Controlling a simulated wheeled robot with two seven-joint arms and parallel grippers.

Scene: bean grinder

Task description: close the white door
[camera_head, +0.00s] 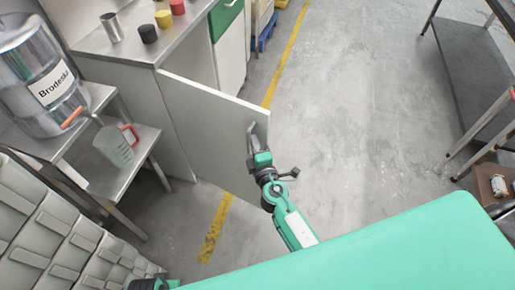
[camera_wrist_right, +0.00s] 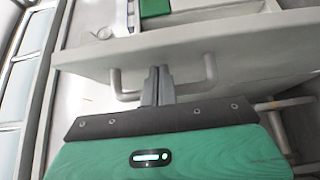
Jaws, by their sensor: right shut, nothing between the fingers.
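The white door (camera_head: 210,125) of the counter cabinet stands open, swung out over the floor in the head view. Its grey bar handle (camera_head: 251,133) is near the free edge. My right gripper (camera_head: 254,150) is at the handle with its fingers shut and nothing between them. In the right wrist view the shut fingers (camera_wrist_right: 158,84) point at the door (camera_wrist_right: 235,44), between the two ends of the handle (camera_wrist_right: 211,76). I cannot tell whether they touch the door. A small dark and teal part of my left arm shows at the bottom edge; its jaws are hidden.
The steel counter (camera_head: 160,42) holds a metal cup (camera_head: 112,27) and small coloured containers. A large metal dispenser (camera_head: 40,75) and a jug with a red handle (camera_head: 117,144) stand at left. A dark shelf table (camera_head: 475,65) is at right. The middle floor is clear.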

